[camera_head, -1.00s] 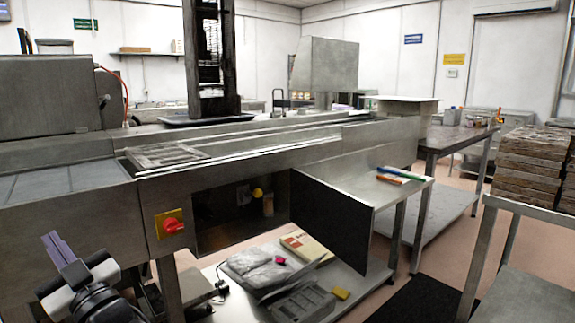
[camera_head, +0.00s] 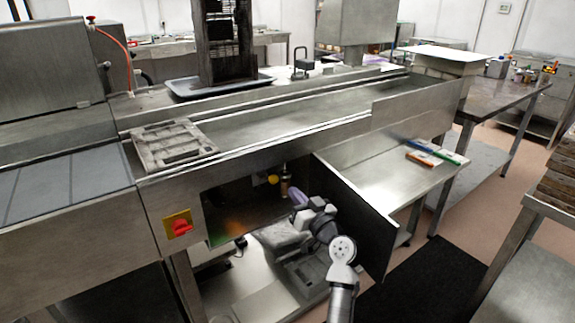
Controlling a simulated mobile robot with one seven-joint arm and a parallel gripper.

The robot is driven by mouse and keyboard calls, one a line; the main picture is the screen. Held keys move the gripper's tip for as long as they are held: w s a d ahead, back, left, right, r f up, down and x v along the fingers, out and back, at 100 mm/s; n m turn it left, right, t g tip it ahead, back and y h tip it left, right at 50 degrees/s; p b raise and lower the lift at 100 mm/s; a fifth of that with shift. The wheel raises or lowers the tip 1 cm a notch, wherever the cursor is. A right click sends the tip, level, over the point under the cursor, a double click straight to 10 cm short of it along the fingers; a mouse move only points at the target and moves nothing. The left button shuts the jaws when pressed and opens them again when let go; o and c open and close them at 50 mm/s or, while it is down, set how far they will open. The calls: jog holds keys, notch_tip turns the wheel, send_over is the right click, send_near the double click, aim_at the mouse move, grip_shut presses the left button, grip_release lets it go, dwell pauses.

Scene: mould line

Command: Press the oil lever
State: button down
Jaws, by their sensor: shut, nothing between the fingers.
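A round yellow knob (camera_head: 272,179), which looks like the end of the oil lever, sits inside the dark open compartment (camera_head: 232,204) under the conveyor line. A small amber bottle-like part (camera_head: 285,182) stands just right of the knob. My gripper (camera_head: 294,192) is shut and empty, with purple fingers pointing up and left into the compartment opening. Its fingertips are just below and right of the knob and close to the bottle-like part. I cannot tell whether they touch. The lever's arm behind the knob is too dark to make out.
The compartment's dark door (camera_head: 355,215) stands open right of my arm. A red switch on a yellow plate (camera_head: 180,226) is left of the opening. A black mat (camera_head: 420,262) lies on the floor at right.

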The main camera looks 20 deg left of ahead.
aim_at(268, 178)
jog(key=shift+s, duration=0.1)
jog(key=shift+a+r, duration=0.1)
jog(key=p+x, duration=0.3)
jog(key=x, duration=0.7)
jog(key=shift+f, duration=0.3)
jog(key=b, duration=0.3)
jog(key=shift+f, duration=0.2)
